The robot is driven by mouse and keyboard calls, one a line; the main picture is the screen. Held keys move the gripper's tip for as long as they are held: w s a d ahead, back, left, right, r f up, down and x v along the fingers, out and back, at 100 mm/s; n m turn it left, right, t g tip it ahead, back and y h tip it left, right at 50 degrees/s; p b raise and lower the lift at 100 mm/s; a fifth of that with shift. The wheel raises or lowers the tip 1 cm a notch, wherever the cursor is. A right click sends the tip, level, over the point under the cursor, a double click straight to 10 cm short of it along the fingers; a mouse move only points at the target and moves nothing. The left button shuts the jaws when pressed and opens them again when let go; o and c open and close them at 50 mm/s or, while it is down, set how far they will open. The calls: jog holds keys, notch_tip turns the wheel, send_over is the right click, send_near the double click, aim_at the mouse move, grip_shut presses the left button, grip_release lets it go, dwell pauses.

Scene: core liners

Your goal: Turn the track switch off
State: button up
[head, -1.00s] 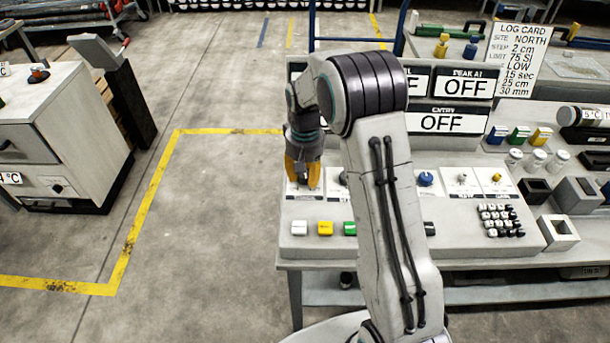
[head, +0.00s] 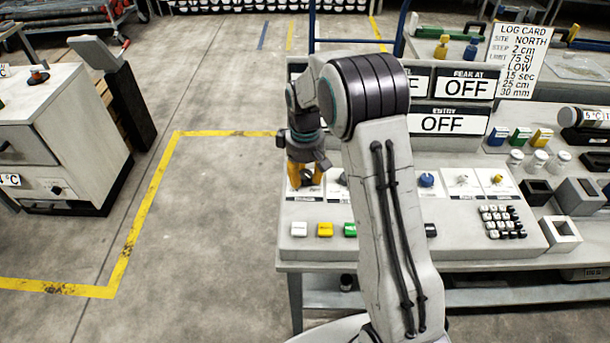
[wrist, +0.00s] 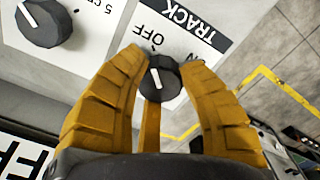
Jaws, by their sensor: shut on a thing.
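The track switch is a small dark round knob (wrist: 163,76) with a white line on it, on a white plate (wrist: 205,25) printed TRACK, in the wrist view. OFF is readable beside it, and the other word is partly hidden by a finger. I cannot tell for sure which word the line points to. My gripper (wrist: 165,78) is shut on the knob, its yellow fingers on either side. In the head view my gripper (head: 305,178) is low over the left end of the console, the knob mostly hidden between its fingers.
The console (head: 390,254) holds a blue knob (head: 427,180), several coloured buttons and a keypad (head: 501,221). Another dark knob (wrist: 44,22) is close by in the wrist view. Signs reading OFF (head: 442,122) stand behind. The floor left of the console is clear.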

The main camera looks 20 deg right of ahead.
aim_at(305, 174)
jog(key=shift+s+f, duration=0.1)
dwell(0.3)
jog(key=o, duration=1.2)
jog(key=shift+r, duration=0.2)
notch_tip(305, 174, up, 12)
jog(key=shift+f, duration=0.15)
